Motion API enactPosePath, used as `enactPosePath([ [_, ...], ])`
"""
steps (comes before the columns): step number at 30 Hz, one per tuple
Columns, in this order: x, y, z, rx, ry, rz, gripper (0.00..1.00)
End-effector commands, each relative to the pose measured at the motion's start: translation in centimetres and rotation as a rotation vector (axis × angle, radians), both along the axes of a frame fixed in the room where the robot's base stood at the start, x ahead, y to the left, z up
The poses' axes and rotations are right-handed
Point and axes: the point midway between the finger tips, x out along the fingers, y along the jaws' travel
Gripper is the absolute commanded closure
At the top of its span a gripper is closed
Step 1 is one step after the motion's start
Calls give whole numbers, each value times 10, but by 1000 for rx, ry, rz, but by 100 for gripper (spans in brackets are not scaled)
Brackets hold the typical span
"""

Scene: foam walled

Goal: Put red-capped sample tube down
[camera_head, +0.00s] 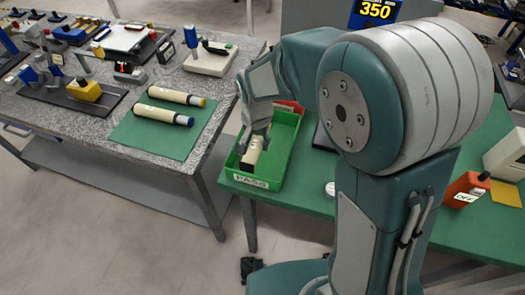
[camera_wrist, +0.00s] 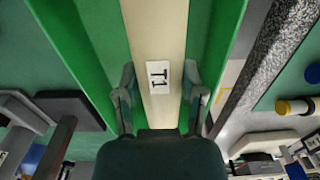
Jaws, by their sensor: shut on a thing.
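A cream tube (camera_head: 251,153) with a dark lower end is in my gripper (camera_head: 258,131), inside the green tray marked PASS (camera_head: 250,181). No red cap shows on it in either view. In the wrist view the tube (camera_wrist: 155,28) bears a T1 label and runs lengthwise between the green tray walls (camera_wrist: 212,40). My gripper (camera_wrist: 159,88) is shut on it, one finger on each side. The tube's near end is hidden behind my gripper in the wrist view. I cannot tell whether the tube touches the tray floor.
Two cream tubes (camera_head: 177,95) (camera_head: 164,115) with dark ends lie on a green mat on the speckled bench at left. A gap separates that bench from the green table (camera_head: 312,197). A red thing (camera_head: 290,106) shows at the tray's far end.

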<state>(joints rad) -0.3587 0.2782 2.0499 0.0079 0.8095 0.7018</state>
Motion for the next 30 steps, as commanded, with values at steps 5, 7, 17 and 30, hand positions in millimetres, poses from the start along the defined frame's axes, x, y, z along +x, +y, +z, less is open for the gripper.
enactPosePath([
  [5,1,-11,-13,0,0,-1,100],
  [7,1,-17,-22,-1,1,-2,100],
  [17,1,-15,-48,1,-3,0,100],
  [30,1,-15,-49,1,0,0,14],
])
